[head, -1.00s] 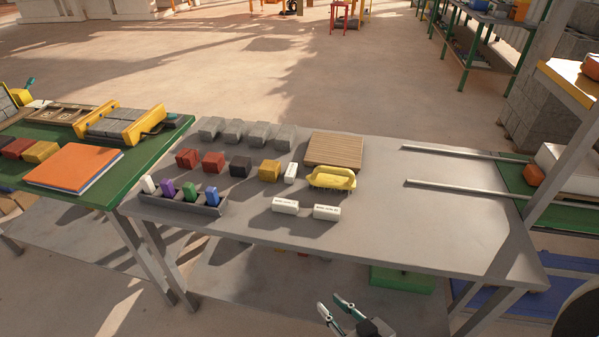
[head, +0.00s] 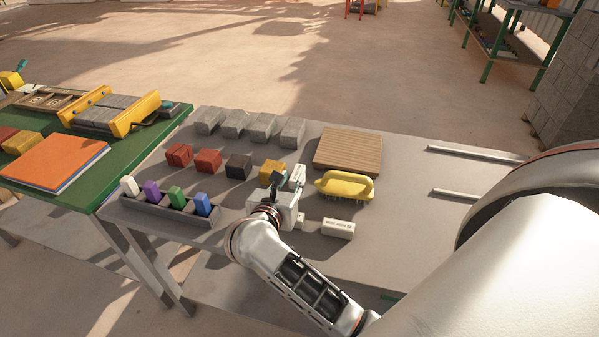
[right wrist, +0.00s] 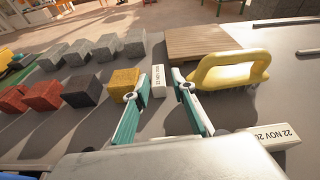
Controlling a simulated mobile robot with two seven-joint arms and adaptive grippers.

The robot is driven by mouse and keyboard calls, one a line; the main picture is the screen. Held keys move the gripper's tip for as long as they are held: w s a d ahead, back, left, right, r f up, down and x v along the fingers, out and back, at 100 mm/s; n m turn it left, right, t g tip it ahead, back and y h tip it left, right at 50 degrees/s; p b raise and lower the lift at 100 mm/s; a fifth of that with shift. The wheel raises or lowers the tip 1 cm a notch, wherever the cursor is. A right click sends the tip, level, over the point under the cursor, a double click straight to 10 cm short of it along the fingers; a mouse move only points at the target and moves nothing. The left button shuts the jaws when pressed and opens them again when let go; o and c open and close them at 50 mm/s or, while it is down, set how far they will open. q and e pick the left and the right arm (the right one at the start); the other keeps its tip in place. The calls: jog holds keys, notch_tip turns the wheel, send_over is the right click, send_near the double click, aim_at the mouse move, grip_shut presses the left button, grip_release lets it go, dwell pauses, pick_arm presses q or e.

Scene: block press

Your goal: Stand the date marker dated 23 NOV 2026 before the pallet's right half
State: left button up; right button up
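The slatted wooden pallet (head: 347,150) lies at the back of the grey table; it also shows in the right wrist view (right wrist: 200,42). A white date marker (head: 298,174) stands left of the yellow brush, before the pallet's left side; in the right wrist view this marker (right wrist: 158,80) has print too small to read surely. Another marker (head: 338,229) lies nearer the front; in the right wrist view this marker (right wrist: 275,137) reads 22 NOV. A third is mostly hidden behind my right gripper (head: 286,184). That gripper (right wrist: 155,90) is open, its fingers pointing toward the standing marker.
A yellow-handled brush (head: 345,185) stands before the pallet's right half. Red, black and yellow blocks (head: 208,160) and grey blocks (head: 262,127) stand to the left. A grey tray (head: 165,213) holds coloured pieces. The table right of the brush is clear (head: 405,200).

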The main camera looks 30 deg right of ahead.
aim_at(297, 173)
jog(key=shift+w+a+f+m+g+y, duration=0.15)
jog(key=shift+w+f+m+y, duration=0.05)
jog(key=shift+f, duration=0.2)
jog(key=shift+w+a+f+m+g+y, duration=0.1)
jog(key=shift+w+f+m+g+y, duration=0.1)
jog(key=shift+f, duration=0.2)
jog(key=x, duration=0.7)
jog(key=shift+d, duration=0.15)
jog(key=shift+c, duration=0.4)
grip_shut()
